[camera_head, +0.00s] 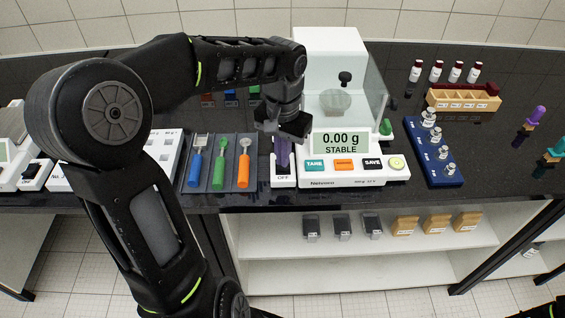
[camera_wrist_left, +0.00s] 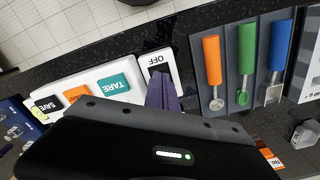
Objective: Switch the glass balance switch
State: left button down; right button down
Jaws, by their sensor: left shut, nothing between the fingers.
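The glass balance (camera_head: 345,176) stands at the middle of the counter, with a glass enclosure and a display reading 0.00 g STABLE. Its white switch panel (camera_head: 283,183) is at its left side, with an OFF label at the near end. The label also shows on the panel in the left wrist view (camera_wrist_left: 157,60). My left gripper (camera_head: 283,162) points down over this panel, with its purple fingers shut and empty. The fingers (camera_wrist_left: 162,92) hide the switch lever, so I cannot tell its position or whether they touch it.
A grey tray (camera_head: 256,163) with orange, green and blue handled tools lies close left of the panel. A blue weight rack (camera_head: 447,178) stands right of the balance. A wooden rack (camera_head: 463,101) is behind it. Another device with a black switch (camera_head: 33,170) is at far left.

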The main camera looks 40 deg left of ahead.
pick_arm(q)
jog(key=shift+f+b, duration=0.3)
jog(key=shift+f, duration=0.2)
jog(key=shift+r, duration=0.1)
notch_tip(320, 180, up, 7)
jog(key=p, duration=0.5)
dwell(0.3)
dwell(0.5)
